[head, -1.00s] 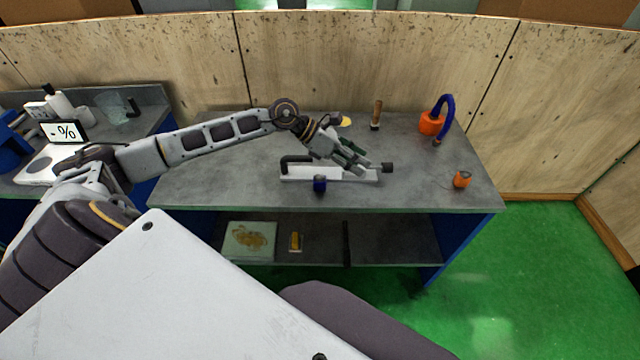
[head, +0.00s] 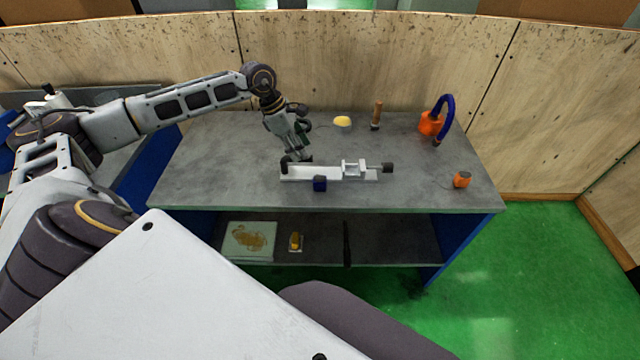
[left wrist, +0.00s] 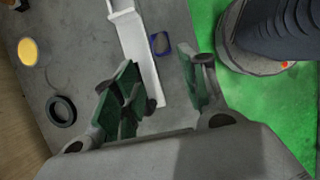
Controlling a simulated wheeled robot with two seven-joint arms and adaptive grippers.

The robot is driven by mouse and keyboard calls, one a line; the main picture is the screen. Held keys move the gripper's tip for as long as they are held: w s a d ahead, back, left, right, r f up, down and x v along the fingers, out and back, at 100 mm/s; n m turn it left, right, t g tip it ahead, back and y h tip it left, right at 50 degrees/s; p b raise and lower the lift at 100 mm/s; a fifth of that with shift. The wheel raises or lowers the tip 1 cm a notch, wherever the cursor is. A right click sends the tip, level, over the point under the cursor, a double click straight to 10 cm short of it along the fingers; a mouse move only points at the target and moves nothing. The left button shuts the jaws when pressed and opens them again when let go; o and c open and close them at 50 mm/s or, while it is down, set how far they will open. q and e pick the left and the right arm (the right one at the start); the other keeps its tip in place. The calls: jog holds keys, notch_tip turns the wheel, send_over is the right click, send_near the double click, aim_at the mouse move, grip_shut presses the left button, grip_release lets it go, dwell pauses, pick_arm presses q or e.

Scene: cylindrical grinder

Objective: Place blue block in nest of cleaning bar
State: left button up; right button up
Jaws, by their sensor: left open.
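The white cleaning bar (head: 330,175) lies along the front part of the grey table, with a pale bracket-like nest (head: 354,168) toward its right end. The blue block (head: 320,184) stands on the table close against the bar's front side; it also shows in the left wrist view (left wrist: 160,43), where its top looks hollow. My left gripper (head: 297,159) points down over the bar's left end and partly hides its dark handle. In the left wrist view its green-padded fingers (left wrist: 160,88) are apart, with no object held between them. My right gripper is not in view.
At the back stand a yellow-topped round thing (head: 342,121), a wooden-handled brush (head: 377,115) and an orange container with a blue hose (head: 431,123). A small orange item (head: 462,179) sits at the right. A dark ring (left wrist: 62,112) lies on the table. The front left is clear.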

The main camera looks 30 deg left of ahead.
pick_arm(q)
jog(key=shift+d+f, duration=0.1)
jog(key=p, duration=0.1)
send_over(319, 182)
jog(key=a, duration=0.3)
jog(key=shift+f, duration=3.85)
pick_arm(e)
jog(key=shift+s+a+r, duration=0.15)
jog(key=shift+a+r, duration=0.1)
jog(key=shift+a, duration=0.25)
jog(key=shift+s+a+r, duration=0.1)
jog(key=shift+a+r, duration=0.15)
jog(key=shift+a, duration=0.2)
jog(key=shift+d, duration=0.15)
